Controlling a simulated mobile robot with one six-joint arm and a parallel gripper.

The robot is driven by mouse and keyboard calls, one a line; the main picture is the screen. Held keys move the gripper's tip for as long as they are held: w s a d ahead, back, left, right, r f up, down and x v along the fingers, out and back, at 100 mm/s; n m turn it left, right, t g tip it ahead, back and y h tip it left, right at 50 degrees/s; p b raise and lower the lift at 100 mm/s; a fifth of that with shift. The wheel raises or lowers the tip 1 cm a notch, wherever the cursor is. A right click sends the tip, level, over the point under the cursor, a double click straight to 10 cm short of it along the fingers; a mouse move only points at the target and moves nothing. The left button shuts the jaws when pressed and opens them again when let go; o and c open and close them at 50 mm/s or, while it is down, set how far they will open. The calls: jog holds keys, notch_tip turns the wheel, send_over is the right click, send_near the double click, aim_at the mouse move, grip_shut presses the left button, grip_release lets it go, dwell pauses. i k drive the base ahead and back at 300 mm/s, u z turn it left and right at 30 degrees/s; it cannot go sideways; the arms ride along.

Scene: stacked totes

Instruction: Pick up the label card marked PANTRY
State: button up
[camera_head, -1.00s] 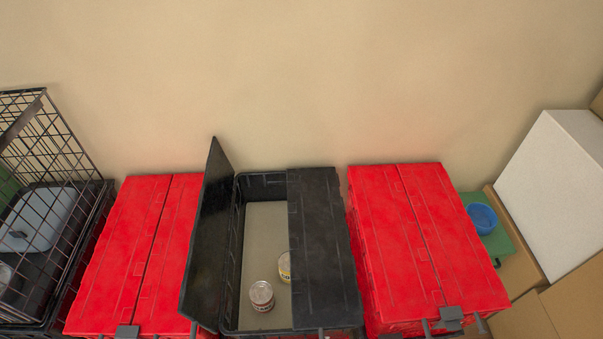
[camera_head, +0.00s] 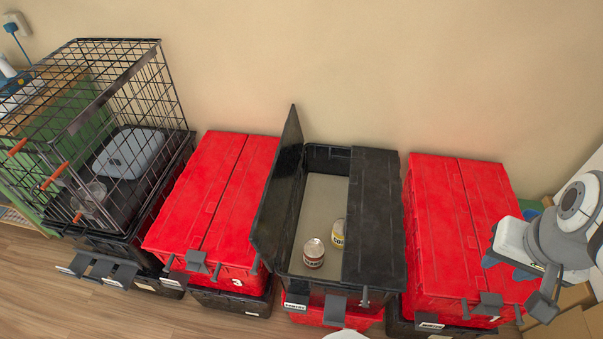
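A small white label card (camera_head: 296,306) with dark lettering is on the front of the open black tote (camera_head: 368,293), low at its left; its word seems to be PANTRY, though the print is tiny. A second white card (camera_head: 431,325) sits low under the right red tote, its word hard to read. My gripper (camera_head: 545,302) is at the right edge, in front of the right red tote and well right of the first card. Its fingers are small and seen edge-on, so their opening is unclear.
Two cans (camera_head: 314,254) (camera_head: 338,234) stand inside the half-open black tote, its left lid flap (camera_head: 277,205) raised. Closed red totes (camera_head: 213,200) (camera_head: 461,226) flank it on other totes. A wire cage (camera_head: 100,130) stands left. Wooden floor (camera_head: 130,315) is clear at front left.

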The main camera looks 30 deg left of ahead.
aim_at(288, 304)
jog(key=u, duration=2.25)
jog(key=k, duration=0.6)
jog(key=u, duration=0.05)
jog(key=i, duration=0.55)
jog(key=u, duration=0.1)
